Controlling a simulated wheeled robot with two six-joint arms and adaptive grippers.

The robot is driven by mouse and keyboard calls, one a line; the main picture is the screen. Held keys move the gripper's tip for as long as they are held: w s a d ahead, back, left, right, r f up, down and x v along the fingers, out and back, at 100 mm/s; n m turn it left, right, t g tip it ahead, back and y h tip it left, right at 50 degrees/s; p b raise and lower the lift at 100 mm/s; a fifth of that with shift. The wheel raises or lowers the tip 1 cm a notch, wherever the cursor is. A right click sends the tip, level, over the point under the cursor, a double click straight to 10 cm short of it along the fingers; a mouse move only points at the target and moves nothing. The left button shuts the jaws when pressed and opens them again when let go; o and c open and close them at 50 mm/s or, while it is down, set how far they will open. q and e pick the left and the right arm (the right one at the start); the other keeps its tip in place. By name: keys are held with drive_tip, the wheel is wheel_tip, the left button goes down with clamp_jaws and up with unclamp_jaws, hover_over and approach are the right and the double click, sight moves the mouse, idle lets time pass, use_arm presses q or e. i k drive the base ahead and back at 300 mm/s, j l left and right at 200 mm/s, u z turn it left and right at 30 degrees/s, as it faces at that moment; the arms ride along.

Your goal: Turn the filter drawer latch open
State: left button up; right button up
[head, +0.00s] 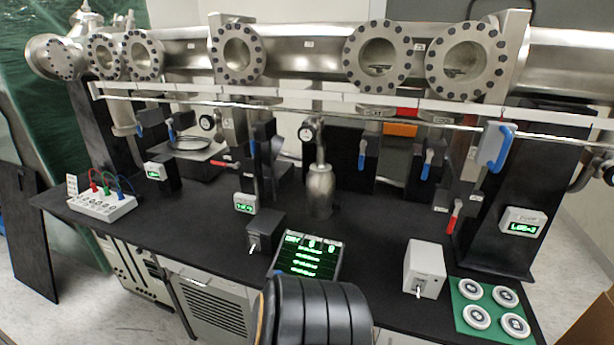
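No part is clearly marked as the filter drawer. A light grey box (425,262) stands at the front right of the black bench, with a small pale lever (418,292) low on its front. A dark box (267,231) stands near the bench's middle, with a similar small lever (252,249) on its front. I cannot tell which lever is the filter drawer latch, or how far either is turned. Neither of my grippers can be made out. A black ribbed part at the bottom centre hides some of the bench's front edge.
A screen with green text (307,257) lies between the two boxes. A green mat (491,310) with several white discs is at the front right. A white box with coloured cables (101,206) is at the left. A metal rail and steel chamber run along the back.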

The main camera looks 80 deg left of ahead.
sight(166, 278)
drive_tip(key=u, duration=4)
